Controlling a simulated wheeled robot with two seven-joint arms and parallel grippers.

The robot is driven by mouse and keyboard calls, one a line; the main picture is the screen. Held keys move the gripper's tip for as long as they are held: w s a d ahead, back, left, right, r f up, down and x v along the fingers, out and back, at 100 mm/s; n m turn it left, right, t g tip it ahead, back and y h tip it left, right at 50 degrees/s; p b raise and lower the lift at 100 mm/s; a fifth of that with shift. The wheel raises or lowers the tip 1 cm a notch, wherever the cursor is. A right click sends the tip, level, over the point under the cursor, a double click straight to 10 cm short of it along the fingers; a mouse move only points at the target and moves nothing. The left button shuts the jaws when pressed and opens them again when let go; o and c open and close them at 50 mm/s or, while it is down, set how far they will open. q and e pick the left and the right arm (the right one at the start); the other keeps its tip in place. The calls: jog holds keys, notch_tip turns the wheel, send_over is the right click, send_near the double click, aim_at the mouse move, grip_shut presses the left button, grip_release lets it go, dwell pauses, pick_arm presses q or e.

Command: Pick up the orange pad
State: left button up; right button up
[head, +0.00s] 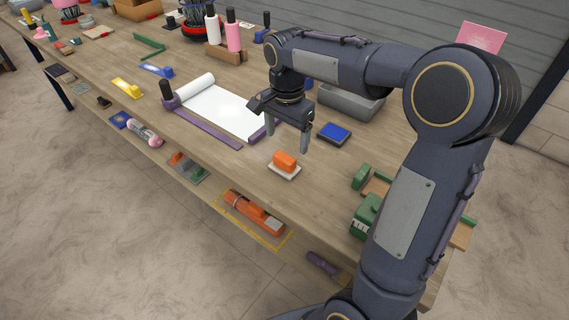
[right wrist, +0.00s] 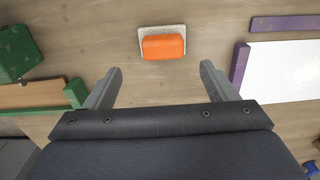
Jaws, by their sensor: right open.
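The orange pad (head: 285,160) is a small block on a pale grey base plate (head: 284,171), lying on the wooden table near its front edge. In the right wrist view the orange pad (right wrist: 163,47) sits ahead of the fingertips, roughly centred between them, with its pale base (right wrist: 162,30) around it. My right gripper (head: 287,142) is open and empty, above the table and just behind the pad in the head view. Its two fingers also show in the right wrist view (right wrist: 160,75), apart from the pad. My left gripper is not in view.
A blue pad in a dark tray (head: 334,132) lies right of my gripper. A white sheet with purple bars (head: 221,107) lies to the left. Green blocks (head: 366,214) stand at the right front. A grey bin (head: 350,103) is behind.

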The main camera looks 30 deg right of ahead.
aim_at(285, 157)
jog(key=f, duration=0.7)
jog(key=shift+w+a+f, duration=0.2)
jog(key=shift+a+f, duration=0.05)
jog(key=shift+f, duration=0.1)
jog(key=shift+c, duration=0.3)
jog(key=c, duration=1)
jog(key=shift+r, duration=0.15)
